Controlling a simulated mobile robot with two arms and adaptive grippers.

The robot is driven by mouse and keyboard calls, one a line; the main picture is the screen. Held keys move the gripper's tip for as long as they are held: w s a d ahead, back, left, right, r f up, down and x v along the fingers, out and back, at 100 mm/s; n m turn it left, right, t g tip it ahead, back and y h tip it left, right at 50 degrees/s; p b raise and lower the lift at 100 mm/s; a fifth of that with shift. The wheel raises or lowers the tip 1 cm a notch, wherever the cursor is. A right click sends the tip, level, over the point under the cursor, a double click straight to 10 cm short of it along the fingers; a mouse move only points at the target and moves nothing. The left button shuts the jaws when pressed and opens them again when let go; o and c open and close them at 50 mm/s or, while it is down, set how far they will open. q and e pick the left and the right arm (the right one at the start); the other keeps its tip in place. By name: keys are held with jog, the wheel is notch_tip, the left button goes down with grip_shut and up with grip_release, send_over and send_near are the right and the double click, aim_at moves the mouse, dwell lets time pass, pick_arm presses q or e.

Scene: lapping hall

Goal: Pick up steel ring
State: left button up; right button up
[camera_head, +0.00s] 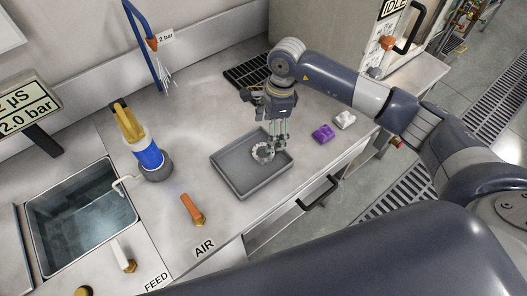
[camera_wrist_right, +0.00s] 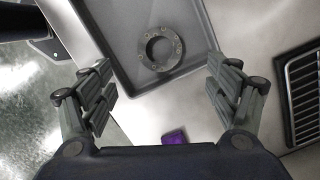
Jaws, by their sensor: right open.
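The steel ring (camera_head: 263,153) lies flat in a shallow grey tray (camera_head: 227,170) on the steel bench. In the right wrist view the ring (camera_wrist_right: 161,36) shows whole, with small holes around its face, near the tray's corner (camera_wrist_right: 128,82). My right gripper (camera_head: 275,147) points down over the tray, close to the ring in the head view. In the wrist view its two fingers (camera_wrist_right: 160,95) are spread wide with nothing between them, and the ring shows beyond the fingertips. The left gripper does not show.
A purple cloth (camera_head: 323,133) and a white one (camera_head: 345,120) lie right of the tray. A dark grille (camera_head: 246,72) lies behind. A drawer handle (camera_head: 318,193) juts from the front.

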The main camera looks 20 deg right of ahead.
aim_at(263, 155)
jog(key=f, duration=0.3)
jog(key=shift+a+f+p, duration=0.2)
jog(key=shift+a+p, duration=0.15)
jog(key=shift+a+f+p, duration=0.1)
jog(key=shift+f+p, duration=0.35)
jog(key=shift+f, duration=0.1)
jog(key=f, duration=0.1)
jog(key=f+p, duration=0.1)
jog(key=f, duration=0.1)
jog(key=shift+a+f, duration=0.2)
jog(key=shift+f, duration=0.5)
jog(key=c, duration=1.4)
